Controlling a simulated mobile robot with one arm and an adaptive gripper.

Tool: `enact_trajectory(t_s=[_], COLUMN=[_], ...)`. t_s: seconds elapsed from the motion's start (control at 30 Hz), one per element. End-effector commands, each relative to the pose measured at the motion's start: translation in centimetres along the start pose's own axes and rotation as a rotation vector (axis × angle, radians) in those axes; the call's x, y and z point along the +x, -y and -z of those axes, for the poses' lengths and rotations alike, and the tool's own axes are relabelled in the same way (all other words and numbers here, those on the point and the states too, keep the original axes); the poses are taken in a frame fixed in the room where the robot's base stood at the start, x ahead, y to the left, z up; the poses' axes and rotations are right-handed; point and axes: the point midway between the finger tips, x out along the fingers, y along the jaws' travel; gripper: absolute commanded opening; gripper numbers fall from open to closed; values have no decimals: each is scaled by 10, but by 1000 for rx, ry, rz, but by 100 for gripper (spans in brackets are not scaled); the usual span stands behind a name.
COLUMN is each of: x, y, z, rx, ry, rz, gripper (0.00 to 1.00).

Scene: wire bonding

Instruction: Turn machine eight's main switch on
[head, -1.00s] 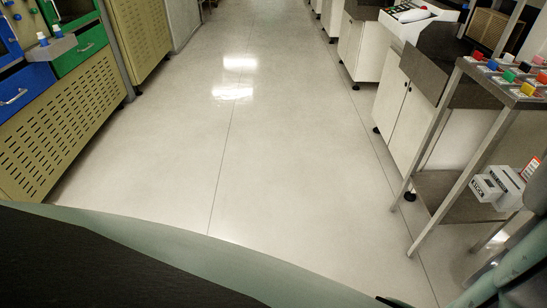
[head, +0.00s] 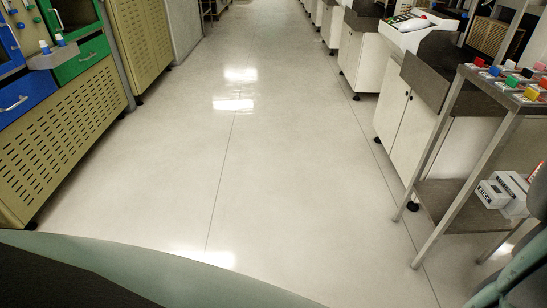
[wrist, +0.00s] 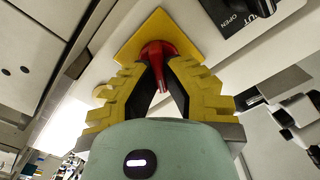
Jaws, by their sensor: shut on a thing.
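In the wrist view, a red rotary switch handle (wrist: 157,51) stands on a square yellow plate (wrist: 130,38) fixed to a pale machine panel. My gripper (wrist: 155,76) has yellow and black stepped fingers, and they are shut on the red switch handle from both sides. The lower part of the handle shows between the fingers. A black label with "OPEN" and part of another word (wrist: 240,16) is on the panel at the upper right. The handle's on or off position cannot be told. The head view does not show my gripper or this switch.
In the head view, a clear floor aisle (head: 270,180) runs between beige cabinets (head: 70,135) on the left and white benches (head: 405,125) on the right. A metal rack (head: 437,150) with coloured blocks on top and a grey-white box (head: 492,192) below stands close at the right.

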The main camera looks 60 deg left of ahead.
Motion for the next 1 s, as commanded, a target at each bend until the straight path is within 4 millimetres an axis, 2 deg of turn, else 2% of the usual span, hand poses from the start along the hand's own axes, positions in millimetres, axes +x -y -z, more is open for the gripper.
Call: enact_trajectory(t_s=[0.6, 1.0], x=[-1, 0], y=[-7, -7], z=[-4, -5], rx=[586, 867], ry=[0, 4], rz=[-6, -5], gripper=[0, 0])
